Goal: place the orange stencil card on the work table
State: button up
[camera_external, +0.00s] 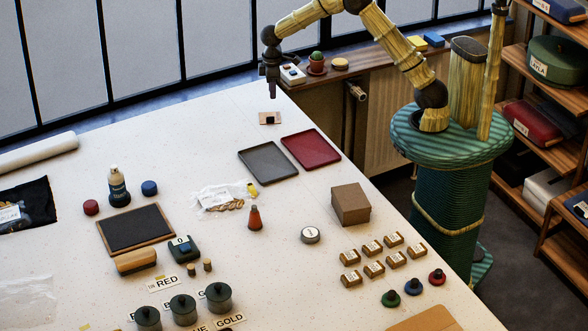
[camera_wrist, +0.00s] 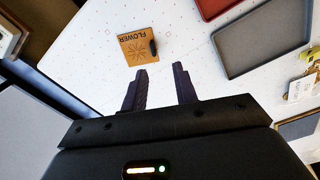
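The orange stencil card (camera_wrist: 138,48), marked FLOWER with a cut-out flower pattern and a small black piece near one edge, lies flat on the white work table (camera_wrist: 90,58) in the wrist view. In the external view the card (camera_external: 263,117) is near the table's far corner. My gripper (camera_external: 271,92) hangs above the table just behind the card, pointing down. In the wrist view my gripper (camera_wrist: 160,68) has its two dark fingers apart, with nothing between them. The fingertips appear just short of the card and clear of it.
A grey tray (camera_external: 268,162) and a red tray (camera_external: 311,148) lie in front of the card. A sill behind holds a potted cactus (camera_external: 316,65) and a white box (camera_external: 292,74). A cardboard box (camera_external: 350,204) stands farther forward. The table around the card is clear.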

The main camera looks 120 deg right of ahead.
jog(key=w+a+r+n, duration=0.1)
jog(key=a, duration=1)
jog(key=w+a+r+n, duration=0.1)
jog(key=a+r+n, duration=0.1)
jog(key=a, duration=0.9)
jog(key=s+a+t, duration=0.1)
jog(key=s+a, duration=0.4)
jog(key=a, duration=0.3)
jog(key=s+a+n+t, duration=0.1)
jog(key=s+a, duration=0.5)
jog(key=a, duration=0.2)
jog(key=shift+s+a+t, duration=0.25)
jog(key=shift+a+t, duration=0.05)
jog(key=shift+a, duration=0.05)
